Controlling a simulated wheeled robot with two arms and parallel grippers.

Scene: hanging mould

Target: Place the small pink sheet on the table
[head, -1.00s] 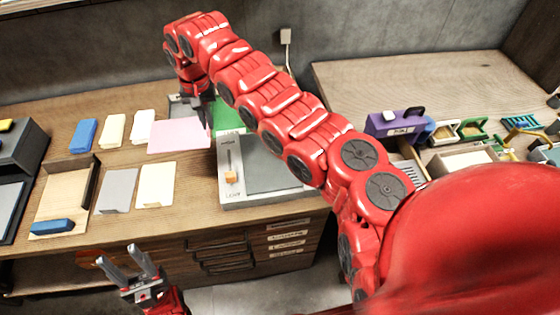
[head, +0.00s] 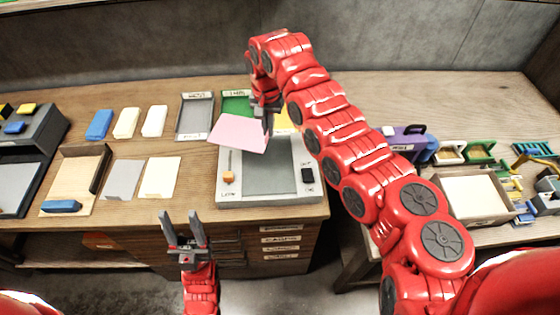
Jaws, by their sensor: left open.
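The small pink sheet (head: 238,133) is held up at its right edge by my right gripper (head: 268,122), tilted, above the back left part of the grey press-like device (head: 270,170). The gripper's fingers point down, and its jaws look closed on the sheet. My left gripper (head: 193,226) is open and empty, low in front of the wooden table (head: 140,207). The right arm crosses the view from the lower right and hides part of the table behind it.
Grey (head: 195,116) and green (head: 236,104) trays stand behind the sheet. Blue (head: 100,124) and pale blocks (head: 127,122), a wooden tray (head: 75,180), a grey sheet (head: 124,180) and a cream sheet (head: 160,177) lie left. A side table (head: 430,95) holds a purple box (head: 405,142).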

